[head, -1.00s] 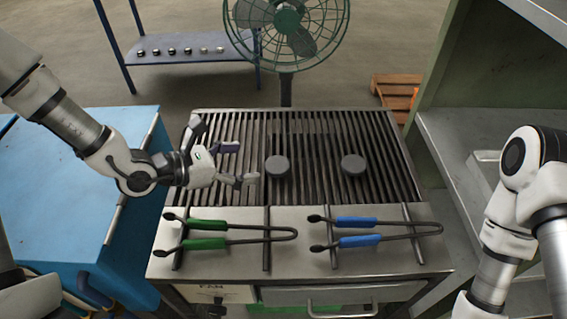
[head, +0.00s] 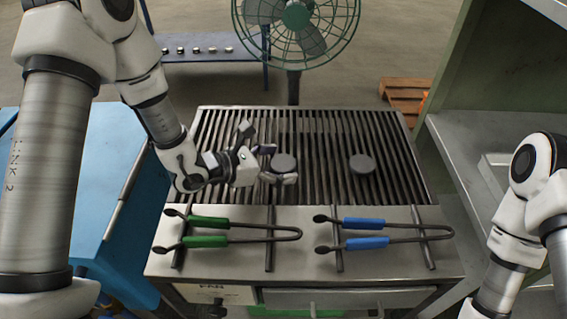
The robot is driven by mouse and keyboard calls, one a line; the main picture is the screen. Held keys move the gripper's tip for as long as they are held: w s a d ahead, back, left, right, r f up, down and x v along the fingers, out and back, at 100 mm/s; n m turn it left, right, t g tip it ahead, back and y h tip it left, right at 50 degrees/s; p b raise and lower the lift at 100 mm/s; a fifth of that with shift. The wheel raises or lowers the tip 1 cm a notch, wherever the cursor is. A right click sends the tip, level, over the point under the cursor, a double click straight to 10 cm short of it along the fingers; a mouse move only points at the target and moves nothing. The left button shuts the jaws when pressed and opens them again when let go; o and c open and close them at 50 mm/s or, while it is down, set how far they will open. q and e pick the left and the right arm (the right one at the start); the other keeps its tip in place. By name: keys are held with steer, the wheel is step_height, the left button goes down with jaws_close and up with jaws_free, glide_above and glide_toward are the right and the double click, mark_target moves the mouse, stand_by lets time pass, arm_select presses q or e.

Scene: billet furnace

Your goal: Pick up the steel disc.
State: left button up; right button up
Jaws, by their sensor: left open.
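Two grey round steel discs lie flat on the slatted grate: a left disc (head: 284,161) and a right disc (head: 362,164). My left gripper (head: 277,164) is open at the left disc. One finger shows at the disc's left far side and one at its near side. I cannot tell whether they touch it. The left disc's near edge is partly hidden by a finger. My right arm shows at the right edge, but its gripper is out of view.
Green-handled tongs (head: 207,223) and blue-handled tongs (head: 366,223) lie on the front plate. A green fan (head: 297,18) stands behind the grate (head: 325,140). A blue cabinet (head: 105,165) is at left and a green-grey shelf unit (head: 470,140) at right. The grate's right part is clear around the right disc.

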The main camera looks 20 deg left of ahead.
arm_select(q)
steer(key=shift+a, duration=0.1)
steer(key=c, duration=1.6)
steer(key=shift+r, duration=0.1)
